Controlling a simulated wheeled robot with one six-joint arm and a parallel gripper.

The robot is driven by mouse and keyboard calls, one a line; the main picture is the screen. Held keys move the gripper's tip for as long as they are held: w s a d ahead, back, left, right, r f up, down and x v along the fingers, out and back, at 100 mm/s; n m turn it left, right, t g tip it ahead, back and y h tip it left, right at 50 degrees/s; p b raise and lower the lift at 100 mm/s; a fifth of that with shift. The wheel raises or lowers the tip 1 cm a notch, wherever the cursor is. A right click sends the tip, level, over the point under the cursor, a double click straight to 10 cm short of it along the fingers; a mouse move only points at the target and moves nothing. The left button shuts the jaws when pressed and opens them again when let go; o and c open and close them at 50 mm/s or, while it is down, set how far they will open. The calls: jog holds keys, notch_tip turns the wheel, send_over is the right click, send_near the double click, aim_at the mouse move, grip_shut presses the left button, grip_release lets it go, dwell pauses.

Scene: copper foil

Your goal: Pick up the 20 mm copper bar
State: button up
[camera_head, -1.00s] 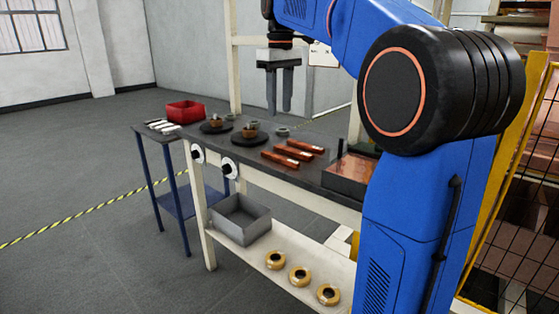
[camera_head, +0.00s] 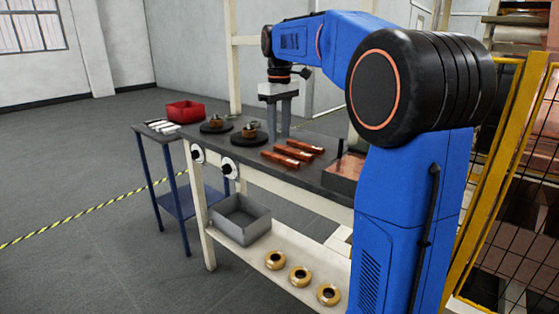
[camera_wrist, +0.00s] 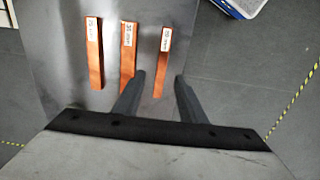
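Three copper bars lie side by side on the dark bench top (camera_head: 330,142). In the wrist view they are a left bar (camera_wrist: 95,60), a wider middle bar (camera_wrist: 128,60) and a narrow right bar (camera_wrist: 162,65). Each has a white label at its far end; the print is too small to read surely, but the right bar looks thinnest. My gripper (camera_head: 279,134) is open and empty, pointing down behind the bars in the head view. In the wrist view my gripper (camera_wrist: 160,77) has a finger on each side of the right bar's near part; its height above the bar is unclear.
Two black round stands (camera_head: 250,138) (camera_head: 216,126) with copper pieces are left of the bars. A copper-coloured block (camera_head: 342,176) sits at the bench's right. A grey bin (camera_head: 240,228) and brass rings (camera_head: 300,276) are on the lower shelf.

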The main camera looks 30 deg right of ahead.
aim_at(279, 157)
jog(key=shift+s+a+f, duration=0.1)
jog(key=shift+f, duration=1.6)
jog(key=shift+s+f, duration=0.1)
jog(key=shift+f, duration=1.6)
grip_shut()
